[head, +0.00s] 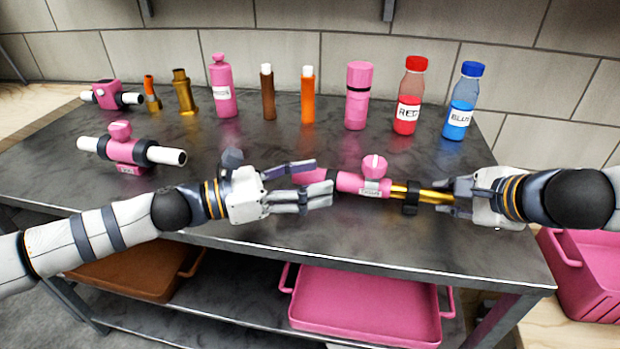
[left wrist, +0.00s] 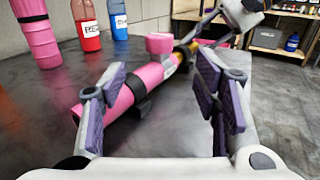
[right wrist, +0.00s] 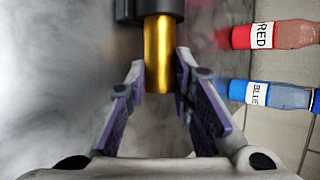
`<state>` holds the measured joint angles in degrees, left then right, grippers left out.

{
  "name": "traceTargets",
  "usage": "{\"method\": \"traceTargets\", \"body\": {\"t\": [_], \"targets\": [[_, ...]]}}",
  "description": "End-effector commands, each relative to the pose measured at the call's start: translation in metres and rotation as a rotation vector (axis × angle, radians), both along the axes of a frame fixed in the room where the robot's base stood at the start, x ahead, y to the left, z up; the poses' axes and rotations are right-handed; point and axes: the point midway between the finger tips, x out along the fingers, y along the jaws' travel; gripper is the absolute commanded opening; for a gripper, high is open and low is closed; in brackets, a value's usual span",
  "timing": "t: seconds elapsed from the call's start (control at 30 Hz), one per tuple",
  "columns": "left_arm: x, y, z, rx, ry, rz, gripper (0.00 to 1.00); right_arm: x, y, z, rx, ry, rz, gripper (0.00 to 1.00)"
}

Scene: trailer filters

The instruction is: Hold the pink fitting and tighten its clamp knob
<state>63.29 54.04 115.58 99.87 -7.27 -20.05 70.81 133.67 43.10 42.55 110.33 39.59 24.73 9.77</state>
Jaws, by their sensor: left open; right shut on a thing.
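The pink fitting (head: 350,182) lies across the table's front part; its pink clamp knob (head: 374,166) points up. A gold tube (head: 430,195) with a black ring (head: 411,197) extends from its right end. My right gripper (head: 455,196) is shut on the gold tube's right end, also seen in the right wrist view (right wrist: 159,60). My left gripper (head: 318,182) is open at the fitting's left end, partly hiding it. In the left wrist view the fitting (left wrist: 140,90) lies beyond and between the spread fingers, its knob (left wrist: 159,43) farther off. I cannot tell whether the fingers touch it.
Two pink valve fittings with white pipe ends (head: 125,150) (head: 107,95) stand at left. Several tubes and bottles, including red (head: 408,95) and blue (head: 461,105) ones, line the back. A pink tray (head: 365,305) and a brown tray (head: 140,268) sit below. The table between is mostly clear.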

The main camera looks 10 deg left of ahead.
Motion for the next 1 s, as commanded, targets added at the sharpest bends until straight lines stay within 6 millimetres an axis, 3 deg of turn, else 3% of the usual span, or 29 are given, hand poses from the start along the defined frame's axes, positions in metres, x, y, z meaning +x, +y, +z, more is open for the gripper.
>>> {"method": "traceTargets", "body": {"t": [0.17, 0.2, 0.3, 0.67, 1.0], "targets": [[0.0, 0.0, 0.0, 0.0, 0.0, 0.0, 0.56, 0.0, 0.0, 0.0, -0.001, 0.0, 0.0, 0.0], [0.0, 0.0, 0.0, 0.0, 0.0, 0.0, 0.56, 0.0, 0.0, 0.0, -0.001, 0.0, 0.0, 0.24], [0.0, 0.0, 0.0, 0.0, 0.0, 0.0, 0.56, 0.0, 0.0, 0.0, -0.001, 0.0, 0.0, 0.45], [0.0, -0.001, 0.0, 0.0, 0.0, 0.0, 0.56, -0.004, -0.002, 0.003, -0.001, 0.001, 0.0, 0.45], [0.001, -0.001, 0.0, 0.0, 0.0, 0.0, 0.56, -0.058, -0.03, 0.06, 0.0, -0.006, 0.0, 0.45]]}}
